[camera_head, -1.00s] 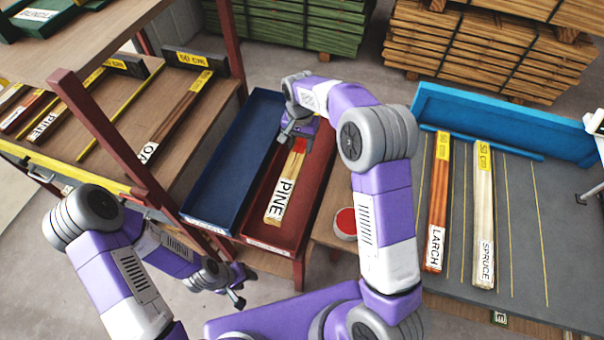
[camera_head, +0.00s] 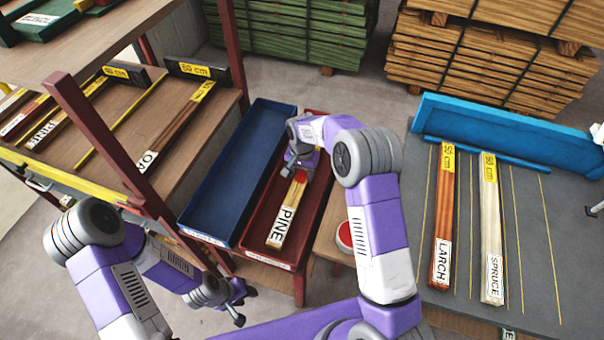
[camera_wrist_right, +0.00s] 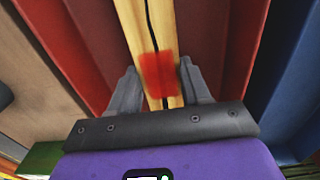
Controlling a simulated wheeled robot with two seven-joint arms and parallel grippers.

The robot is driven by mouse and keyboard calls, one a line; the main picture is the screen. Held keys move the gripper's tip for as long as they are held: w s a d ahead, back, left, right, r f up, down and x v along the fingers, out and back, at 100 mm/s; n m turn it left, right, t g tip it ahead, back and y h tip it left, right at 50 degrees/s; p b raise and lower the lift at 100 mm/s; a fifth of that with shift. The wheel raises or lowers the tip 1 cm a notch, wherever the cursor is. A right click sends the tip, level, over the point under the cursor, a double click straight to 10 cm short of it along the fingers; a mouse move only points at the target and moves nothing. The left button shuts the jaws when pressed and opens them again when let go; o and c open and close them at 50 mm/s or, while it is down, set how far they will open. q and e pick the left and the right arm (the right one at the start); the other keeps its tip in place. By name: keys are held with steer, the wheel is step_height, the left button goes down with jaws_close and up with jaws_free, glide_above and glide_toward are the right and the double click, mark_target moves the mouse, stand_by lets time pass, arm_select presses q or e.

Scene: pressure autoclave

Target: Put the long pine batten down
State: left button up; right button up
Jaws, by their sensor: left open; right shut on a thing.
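The long pine batten (camera_head: 287,215) with a white PINE label and a red mark near its far end lies lengthwise over the red tray (camera_head: 253,252). I cannot tell whether it touches the tray floor. My right gripper (camera_head: 299,167) is shut on the batten by the red mark. In the right wrist view the fingers (camera_wrist_right: 158,90) stand on both sides of the batten (camera_wrist_right: 150,30). The far end is hidden behind my gripper in the head view. My left gripper (camera_head: 243,305) is open and empty, low in front of the shelf.
A blue tray (camera_head: 205,235) is left of the red one. A red round thing (camera_head: 346,236) is to its right. Larch (camera_head: 442,215) and spruce (camera_head: 491,230) battens lie on the grey table (camera_head: 545,260). A shelf (camera_head: 150,105) with battens stands left.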

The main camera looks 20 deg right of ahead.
mark_target(302, 176)
steer(key=shift+f, duration=0.2)
steer(key=o, duration=1.3)
step_height(302, 176, up, 12)
steer(key=p, duration=0.2)
steer(key=shift+r+p, duration=0.25)
steer(key=shift+p, duration=0.05)
